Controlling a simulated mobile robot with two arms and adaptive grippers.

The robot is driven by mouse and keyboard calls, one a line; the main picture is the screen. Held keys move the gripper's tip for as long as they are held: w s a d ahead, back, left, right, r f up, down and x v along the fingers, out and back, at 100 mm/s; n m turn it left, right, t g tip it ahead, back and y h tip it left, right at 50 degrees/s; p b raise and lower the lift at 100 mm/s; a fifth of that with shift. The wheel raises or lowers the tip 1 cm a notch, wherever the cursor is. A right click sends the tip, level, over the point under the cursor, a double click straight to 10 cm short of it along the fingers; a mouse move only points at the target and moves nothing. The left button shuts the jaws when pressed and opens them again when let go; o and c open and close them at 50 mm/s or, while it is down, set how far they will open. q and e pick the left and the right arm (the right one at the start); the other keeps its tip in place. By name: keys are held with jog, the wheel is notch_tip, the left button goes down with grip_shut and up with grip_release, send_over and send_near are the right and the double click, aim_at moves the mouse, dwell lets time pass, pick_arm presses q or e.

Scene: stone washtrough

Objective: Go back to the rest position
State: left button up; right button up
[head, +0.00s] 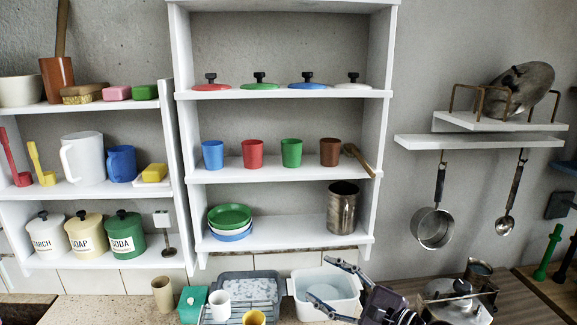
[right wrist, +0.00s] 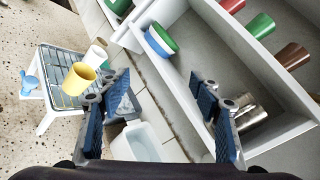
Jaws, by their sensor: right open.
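My right gripper (head: 320,281) comes in from the lower right in the head view, its fingers spread apart over the white basin (head: 297,283). Nothing shows between the fingers. In the right wrist view the two blue-padded fingers of the right gripper (right wrist: 160,82) stand wide apart, with the counter edge and shelf behind the gap. The white basin (right wrist: 150,143) shows below them there. My left gripper is not in view.
A drying rack (head: 262,275) with a white cup (head: 220,305) and a yellow cup (head: 254,318) stands left of the basin. A kettle (head: 455,297) is on the right. Shelves (head: 283,94) with lids, cups and plates rise behind the counter. A pan (head: 433,227) hangs at right.

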jog(key=s+d+f+m+t+h, duration=0.1)
jog(key=s+d+f+m+h, duration=0.25)
jog(key=m, duration=0.85)
jog(key=s+d+f+m+h, duration=0.3)
jog(key=d+m+h, duration=0.15)
jog(key=m, duration=0.75)
jog(key=s+d+f+m+t+h, duration=0.1)
jog(key=s+d+f+m+h, duration=0.3)
jog(key=m, duration=0.8)
jog(key=s+f+m+g, duration=0.3)
jog(key=s+f+m, duration=0.15)
jog(key=s, duration=0.35)
jog(key=s+f+m+g, duration=0.4)
jog(key=s+m, duration=0.2)
jog(key=s, duration=0.3)
jog(key=s+f+m+g, duration=0.3)
jog(key=s+f+m, duration=0.15)
jog(key=s, duration=0.35)
notch_tip(320, 180, down, 32)
jog(key=s+r+g+b, duration=0.1)
jog(key=s+g+b, duration=0.15)
jog(key=b, duration=0.25)
jog(key=s+d+f+b, duration=0.3)
jog(key=s+f+b, duration=0.2)
jog(key=s+f, duration=1.2)
notch_tip(320, 180, down, 4)
jog(key=shift+s+f+g+h, duration=0.25)
jog(key=shift+g+h, duration=0.05)
jog(key=shift+g, duration=0.05)
